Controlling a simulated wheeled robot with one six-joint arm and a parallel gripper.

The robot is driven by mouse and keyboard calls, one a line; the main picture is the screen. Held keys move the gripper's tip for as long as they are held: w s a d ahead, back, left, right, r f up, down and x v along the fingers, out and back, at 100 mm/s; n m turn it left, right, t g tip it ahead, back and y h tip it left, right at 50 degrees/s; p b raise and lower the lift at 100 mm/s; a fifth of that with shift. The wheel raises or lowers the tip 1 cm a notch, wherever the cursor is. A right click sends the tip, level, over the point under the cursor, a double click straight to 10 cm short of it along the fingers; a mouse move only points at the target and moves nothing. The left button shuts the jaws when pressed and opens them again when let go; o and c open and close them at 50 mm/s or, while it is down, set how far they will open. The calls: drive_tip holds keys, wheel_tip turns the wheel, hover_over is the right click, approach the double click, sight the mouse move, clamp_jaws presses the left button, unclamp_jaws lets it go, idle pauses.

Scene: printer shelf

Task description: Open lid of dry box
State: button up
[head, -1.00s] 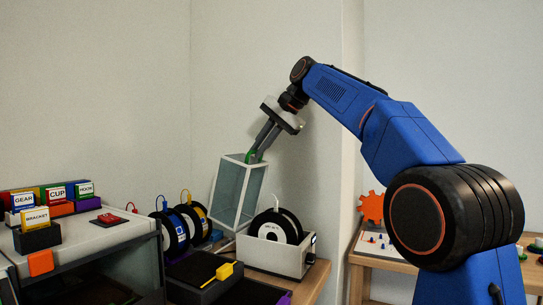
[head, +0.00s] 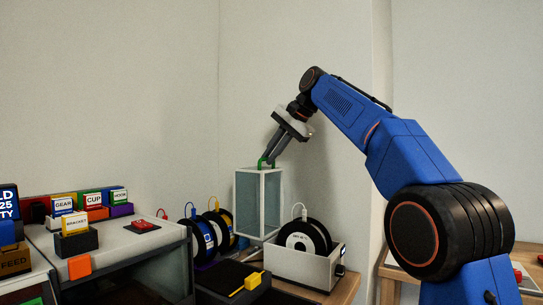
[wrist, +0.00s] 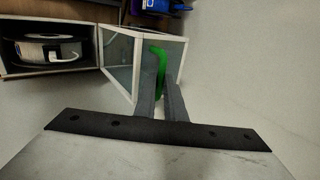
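The dry box (head: 318,268) is a white open-topped box at the lower middle of the head view. Its clear, white-framed lid (head: 258,207) stands raised at the box's left side, nearly upright. The lid also shows in the wrist view (wrist: 120,58), beside the box (wrist: 86,46). A green handle (head: 264,162) sits at the lid's upper end. My gripper (head: 269,158) is at this handle. In the wrist view my gripper (wrist: 160,72) has the green handle (wrist: 159,54) between its fingertips and appears shut on it. The lid's hinge edge is partly hidden.
A black-and-white spool (head: 303,238) is in the box. Several spools (head: 203,238) stand to the left. A dark tray (head: 222,276) with a yellow tag is in front. A printer (head: 115,245) with labelled bins is at left. The wall is close behind.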

drive_tip(key=o, duration=0.3)
drive_tip(key=shift+s+d+r, duration=0.1)
drive_tip(key=shift+s+r, duration=0.05)
drive_tip(key=shift+r, duration=0.15)
drive_tip(key=shift+o, duration=0.2)
drive_tip(key=shift+f, duration=0.15)
drive_tip(key=v, duration=1.2)
drive_tip(key=shift+c, duration=0.6)
